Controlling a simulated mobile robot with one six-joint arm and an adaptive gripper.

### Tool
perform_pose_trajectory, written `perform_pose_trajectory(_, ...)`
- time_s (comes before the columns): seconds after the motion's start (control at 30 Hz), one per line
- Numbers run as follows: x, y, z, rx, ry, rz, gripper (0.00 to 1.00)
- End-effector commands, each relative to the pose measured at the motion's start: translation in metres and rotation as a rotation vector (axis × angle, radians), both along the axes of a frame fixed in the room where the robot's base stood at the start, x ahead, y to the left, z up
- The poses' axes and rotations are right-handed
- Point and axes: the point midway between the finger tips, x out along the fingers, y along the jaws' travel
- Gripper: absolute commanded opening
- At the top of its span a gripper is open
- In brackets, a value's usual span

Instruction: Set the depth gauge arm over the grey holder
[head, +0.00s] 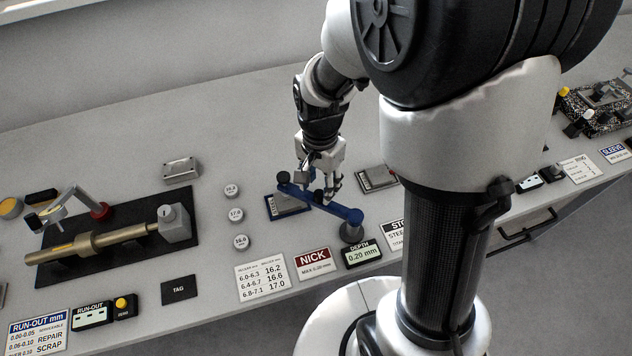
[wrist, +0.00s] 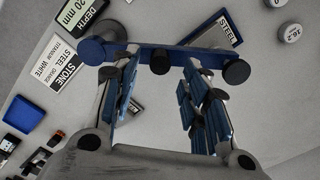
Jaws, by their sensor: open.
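The depth gauge arm (head: 338,210) is a blue bar on a round post (head: 352,232), reaching up-left to a dark-knobbed free end (head: 284,178). It lies partly over the blue-edged holder (head: 287,207). The grey holder (head: 378,179) is to the right, clear of the bar and partly behind my arm. My gripper (head: 322,190) is open above the bar, near its middle knob. In the wrist view the bar (wrist: 195,57) crosses just beyond my fingertips (wrist: 150,72), with the middle knob (wrist: 160,63) between them. Contact cannot be told.
A depth display (head: 362,253) reading 0.20 mm and a NICK card (head: 313,263) stand in front. Three round weights (head: 235,214) are left of the blue-edged holder. A run-out fixture (head: 110,238) is farther left. The bench behind my gripper is clear.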

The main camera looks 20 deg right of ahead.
Motion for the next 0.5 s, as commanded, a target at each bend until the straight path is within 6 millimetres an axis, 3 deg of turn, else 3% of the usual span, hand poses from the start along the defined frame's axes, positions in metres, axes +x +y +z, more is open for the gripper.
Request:
perform_pose_trajectory(0.03,-0.001,0.0,-0.012,0.0,0.003,0.0,0.41)
perform_pose_trajectory(0.2,-0.001,0.0,-0.029,0.0,0.002,0.0,0.41)
perform_pose_trajectory(0.5,0.0,0.0,-0.034,0.0,-0.001,0.0,0.41)
